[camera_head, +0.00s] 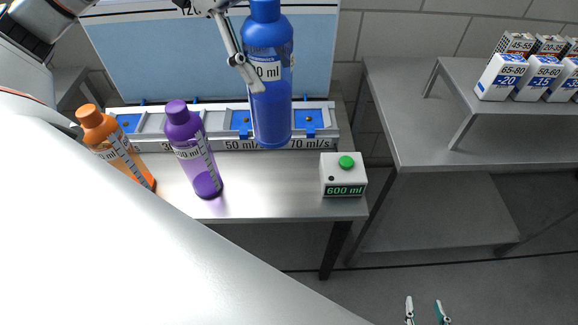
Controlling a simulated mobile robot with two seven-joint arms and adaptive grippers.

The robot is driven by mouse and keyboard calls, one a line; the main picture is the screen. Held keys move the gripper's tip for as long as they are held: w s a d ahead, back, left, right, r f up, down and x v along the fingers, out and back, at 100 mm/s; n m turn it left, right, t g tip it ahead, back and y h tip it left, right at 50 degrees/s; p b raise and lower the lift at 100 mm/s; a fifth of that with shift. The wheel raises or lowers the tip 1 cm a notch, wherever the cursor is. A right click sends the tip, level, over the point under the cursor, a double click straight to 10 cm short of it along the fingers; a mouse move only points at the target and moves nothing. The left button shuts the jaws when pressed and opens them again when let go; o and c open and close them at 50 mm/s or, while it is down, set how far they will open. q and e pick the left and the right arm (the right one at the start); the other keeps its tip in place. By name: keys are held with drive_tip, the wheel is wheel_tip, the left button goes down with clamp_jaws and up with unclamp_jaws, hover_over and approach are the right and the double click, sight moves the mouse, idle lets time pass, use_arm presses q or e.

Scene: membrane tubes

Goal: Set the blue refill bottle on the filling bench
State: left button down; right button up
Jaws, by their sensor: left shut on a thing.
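The blue refill bottle (271,110) is upright at the top middle of the head view, in front of the rack on the filling bench (270,185). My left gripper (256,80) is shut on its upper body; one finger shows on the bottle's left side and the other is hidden. The bottle's base overlaps the rack's front rail in the picture, and I cannot tell whether it touches anything. My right gripper (425,303) shows only its two fingertips at the bottom edge, apart with nothing between them.
An orange bottle (115,148) and a purple bottle (195,152) stand at the bench's left. A white box with a green button (343,176) reads 600 ml at its right end. The rack (315,132) has blue-marked slots. A grey table (400,110) with small boxes stands right.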

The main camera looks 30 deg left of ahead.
use_arm(q)
drive_tip(key=shift+w, duration=0.3)
drive_tip(key=shift+w+f, duration=0.1)
drive_tip(key=shift+f, duration=0.1)
wheel_tip(320, 180, down, 7)
drive_tip(key=shift+r, duration=0.1)
wheel_tip(320, 180, down, 8)
drive_tip(key=shift+r+b, duration=0.15)
drive_tip(key=shift+b, duration=0.15)
drive_tip(key=shift+f, duration=0.45)
wheel_tip(320, 180, down, 4)
use_arm(e)
drive_tip(key=shift+w+f, duration=0.15)
drive_tip(key=shift+f, duration=0.55)
